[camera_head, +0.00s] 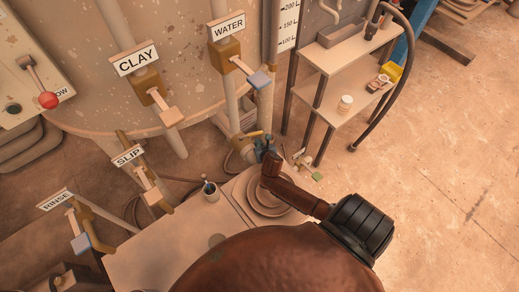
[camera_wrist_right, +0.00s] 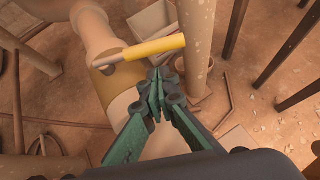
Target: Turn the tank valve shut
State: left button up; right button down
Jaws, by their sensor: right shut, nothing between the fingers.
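The tank valve is an unlabelled valve low on the pale tank, with a yellow lever handle (camera_head: 248,135). In the right wrist view the yellow handle (camera_wrist_right: 153,47) lies nearly level across a thick pale pipe, its free end to the right, close to an upright pipe. My right gripper (camera_head: 264,148) is beside the handle in the head view. In the wrist view its green fingers (camera_wrist_right: 158,82) are shut and empty, just below the handle in the picture. I cannot tell whether they touch it. My left gripper is not in view.
Labelled valves CLAY (camera_head: 158,98), WATER (camera_head: 240,66), SLIP (camera_head: 145,178) and RINSE (camera_head: 76,223) stand around the tank. A shelf unit (camera_head: 331,97) stands to the right. Floor further right is open.

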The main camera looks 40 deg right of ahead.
aim_at(257, 133)
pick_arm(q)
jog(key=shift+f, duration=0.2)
pick_arm(e)
jog(key=shift+w+d+r, duration=0.2)
jog(key=shift+w+d, duration=0.25)
jog(key=shift+w, duration=0.3)
jog(key=shift+w+d+r+n+t+y+p, duration=0.35)
jog(key=shift+w+d+n+y+p, duration=0.3)
jog(key=shift+n+p, duration=0.3)
jog(key=shift+w+d+f+n+y+p, duration=0.3)
jog(key=shift+w+d+n+y, duration=0.35)
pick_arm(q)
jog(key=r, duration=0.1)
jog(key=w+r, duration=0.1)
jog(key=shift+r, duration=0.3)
